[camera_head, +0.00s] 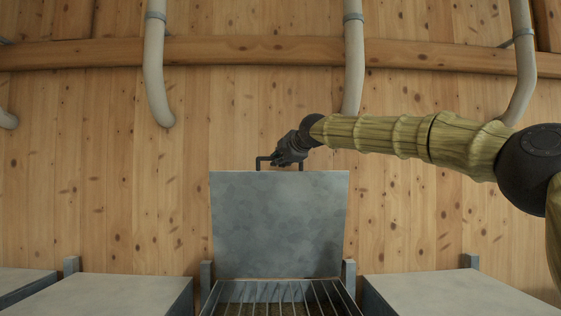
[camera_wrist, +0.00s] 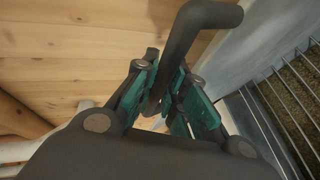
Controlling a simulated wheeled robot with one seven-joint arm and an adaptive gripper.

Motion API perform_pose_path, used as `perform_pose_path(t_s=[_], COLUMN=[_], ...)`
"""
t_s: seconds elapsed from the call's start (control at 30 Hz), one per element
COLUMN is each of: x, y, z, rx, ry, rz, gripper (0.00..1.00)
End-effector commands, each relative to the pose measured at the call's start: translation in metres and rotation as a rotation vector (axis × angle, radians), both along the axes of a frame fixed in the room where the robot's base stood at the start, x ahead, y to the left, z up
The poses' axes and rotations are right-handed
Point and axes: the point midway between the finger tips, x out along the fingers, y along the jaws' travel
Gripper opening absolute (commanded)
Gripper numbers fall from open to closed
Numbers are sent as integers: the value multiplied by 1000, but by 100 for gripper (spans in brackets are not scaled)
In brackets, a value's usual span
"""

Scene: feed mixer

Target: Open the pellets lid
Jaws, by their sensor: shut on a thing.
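The lid (camera_head: 280,226) is a grey metal panel in the middle of the head view. It stands raised, close to upright, above a bin with a barred opening (camera_head: 283,292). A dark bar handle (camera_head: 263,162) runs along the lid's top edge. My gripper (camera_head: 287,158) is at that handle. In the wrist view my gripper (camera_wrist: 170,100) has its teal-padded fingers shut around the dark handle (camera_wrist: 190,40). The lid's grey face shows at the right there, beside the bars (camera_wrist: 290,105) with brown grainy feed under them. No label is visible on the lid.
Shut grey lids lie to the left (camera_head: 110,295) and right (camera_head: 445,292) of the open bin. A wooden wall (camera_head: 110,200) stands behind, with pale pipes (camera_head: 157,75) coming down in front of it. Small upright metal posts (camera_head: 349,277) flank the bin opening.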

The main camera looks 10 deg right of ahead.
Motion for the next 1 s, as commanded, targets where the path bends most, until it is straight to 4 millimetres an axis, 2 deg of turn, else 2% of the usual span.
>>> perform_pose_path(t_s=[0.23,0.27,0.37,0.77,1.0], x=[0,0,0,-3,-24], y=[0,0,1,-1,-8], z=[2,2,1,1,9], rx=[0,1,1,0,0], ry=[-2,-2,-2,0,-2], rz=[0,1,1,0,0], gripper=[0,17,35,35,35])
